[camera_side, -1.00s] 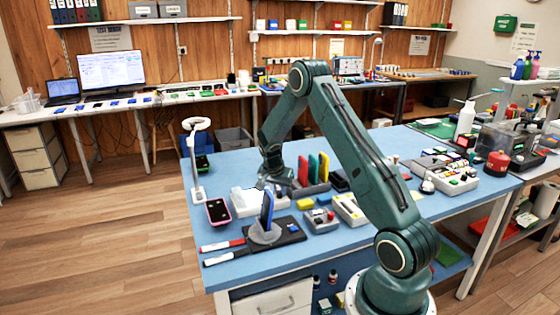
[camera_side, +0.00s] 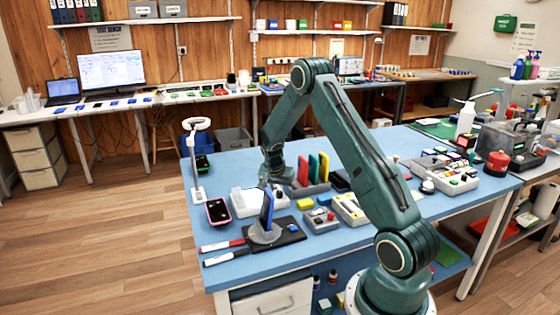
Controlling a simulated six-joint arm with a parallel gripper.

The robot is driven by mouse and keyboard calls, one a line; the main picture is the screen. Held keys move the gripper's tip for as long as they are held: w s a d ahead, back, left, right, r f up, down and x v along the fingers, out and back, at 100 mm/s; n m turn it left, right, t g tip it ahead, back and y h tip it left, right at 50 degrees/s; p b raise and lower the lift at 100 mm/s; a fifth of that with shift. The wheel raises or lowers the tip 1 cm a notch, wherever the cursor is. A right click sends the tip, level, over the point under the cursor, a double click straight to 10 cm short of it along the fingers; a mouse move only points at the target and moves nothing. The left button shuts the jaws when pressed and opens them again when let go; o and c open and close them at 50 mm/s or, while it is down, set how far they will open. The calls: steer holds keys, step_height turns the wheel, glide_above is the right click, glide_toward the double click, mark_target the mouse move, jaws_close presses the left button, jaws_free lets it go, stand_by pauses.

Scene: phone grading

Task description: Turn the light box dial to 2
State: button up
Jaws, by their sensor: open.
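A bright white box (camera_side: 243,204), which looks like the light box, sits on the blue bench behind the phone stand. A small grey unit with a dark knob (camera_side: 279,195) adjoins its right side; this may be the dial, but its number marks are too small to read. My gripper (camera_side: 268,185) points down just above and behind this unit, open and empty. I cannot tell whether its fingertips touch anything, as they are small and dark here.
A blue phone (camera_side: 267,210) stands upright in a grey holder in front. Coloured upright slabs (camera_side: 313,168) stand close right.

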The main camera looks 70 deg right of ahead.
steer(key=v, duration=1.3)
steer(key=shift+a+r, duration=0.15)
steer(key=shift+r, duration=0.15)
steer(key=d+n+y, duration=0.1)
steer(key=d, duration=0.1)
steer(key=d+n+y, duration=0.1)
steer(key=d+y, duration=0.1)
steer(key=d+r+n+y, duration=0.1)
steer(key=d, duration=0.1)
steer(key=shift+y, duration=0.3)
steer(key=shift+f, duration=0.1)
steer(key=f, duration=1.3)
steer(key=shift+w+a+f, duration=0.1)
steer(key=shift+w+f, duration=0.2)
